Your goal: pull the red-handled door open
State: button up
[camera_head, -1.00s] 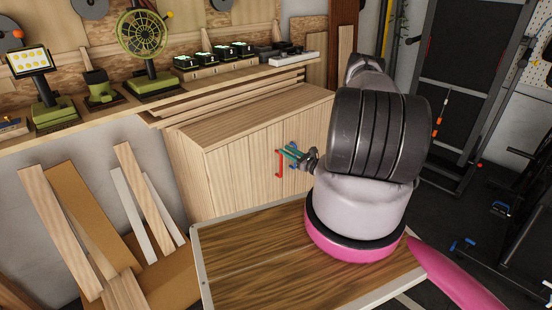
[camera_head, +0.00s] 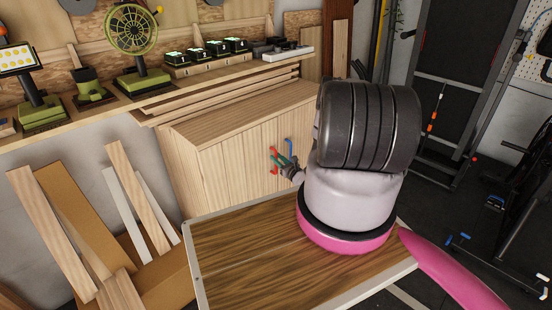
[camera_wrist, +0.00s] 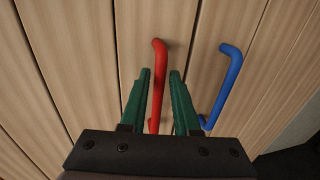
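The red handle (camera_wrist: 158,75) is a vertical bar on the light wooden cabinet door. In the wrist view it runs between the two green fingers of my gripper (camera_wrist: 159,85). The fingers stand apart on either side of it, with visible gaps, so my gripper is open around the handle. In the head view the red handle (camera_head: 273,160) shows beside my gripper (camera_head: 283,160) at the cabinet front (camera_head: 232,165). The door looks flush with the cabinet front. My arm hides the cabinet's right part.
A wooden-topped table (camera_head: 240,250) stands in front of the cabinet. Leaning boards (camera_head: 60,230) are at the left.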

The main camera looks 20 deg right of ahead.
jog(key=shift+w+a, duration=0.1)
jog(key=shift+w, duration=0.5)
grip_shut()
dwell(1.1)
